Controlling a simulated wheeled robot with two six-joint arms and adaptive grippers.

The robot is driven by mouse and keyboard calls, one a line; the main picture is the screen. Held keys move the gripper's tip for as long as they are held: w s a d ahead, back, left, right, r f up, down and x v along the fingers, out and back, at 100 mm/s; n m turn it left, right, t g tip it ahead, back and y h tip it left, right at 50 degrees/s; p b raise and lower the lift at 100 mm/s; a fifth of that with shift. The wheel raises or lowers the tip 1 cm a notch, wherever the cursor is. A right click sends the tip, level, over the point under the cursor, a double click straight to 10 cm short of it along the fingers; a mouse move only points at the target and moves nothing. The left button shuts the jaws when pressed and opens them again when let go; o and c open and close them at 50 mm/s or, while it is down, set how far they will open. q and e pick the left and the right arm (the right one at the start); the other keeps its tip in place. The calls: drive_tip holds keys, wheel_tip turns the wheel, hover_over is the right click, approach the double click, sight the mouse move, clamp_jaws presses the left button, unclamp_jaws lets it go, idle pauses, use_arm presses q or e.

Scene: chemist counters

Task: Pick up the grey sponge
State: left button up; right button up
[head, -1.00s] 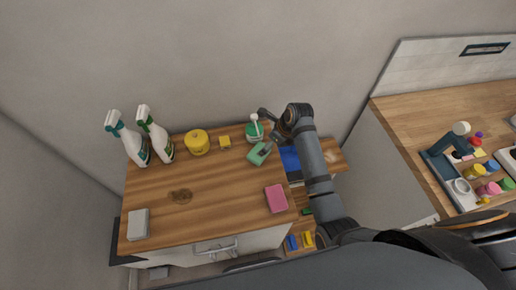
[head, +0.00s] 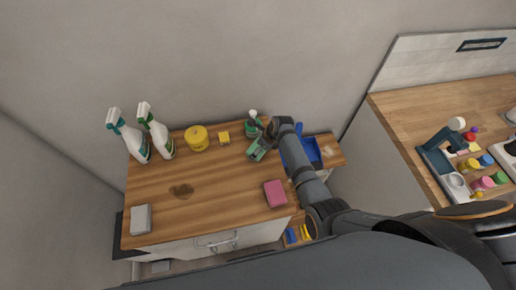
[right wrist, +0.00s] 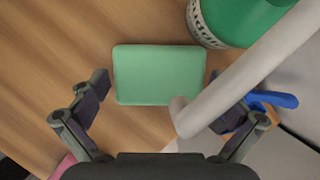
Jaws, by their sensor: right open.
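The grey sponge (head: 140,219) lies flat at the front left corner of the wooden counter in the head view. My right gripper (head: 262,142) is far from it, at the back right of the counter, over a green sponge (head: 256,153). In the right wrist view my open right gripper (right wrist: 163,108) has its fingers on either side of the green sponge (right wrist: 158,75), with nothing gripped. The grey sponge does not show in that view. My left gripper is not in view.
A green bottle (right wrist: 235,18) with a pale spout (right wrist: 245,70) stands close beside my right gripper. A pink sponge (head: 275,193), yellow tub (head: 196,138), yellow block (head: 223,138) and two spray bottles (head: 128,135) are on the counter (head: 215,195). A blue dustpan (head: 308,150) lies right.

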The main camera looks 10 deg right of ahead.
drive_tip(key=shift+s, duration=0.1)
drive_tip(key=c, duration=0.6)
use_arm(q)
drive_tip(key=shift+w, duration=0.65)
use_arm(e)
drive_tip(key=shift+c, duration=0.3)
drive_tip(key=shift+r, duration=0.1)
drive_tip(key=shift+r, duration=0.2)
wheel_tip(320, 180, up, 2)
drive_tip(key=shift+r, duration=0.2)
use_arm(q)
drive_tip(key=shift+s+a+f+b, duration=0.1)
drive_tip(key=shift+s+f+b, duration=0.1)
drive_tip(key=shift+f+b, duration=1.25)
use_arm(e)
drive_tip(key=s+d+r, duration=0.9)
drive_tip(key=s+r, duration=0.1)
drive_tip(key=shift+s, duration=0.25)
drive_tip(key=shift+d, duration=0.1)
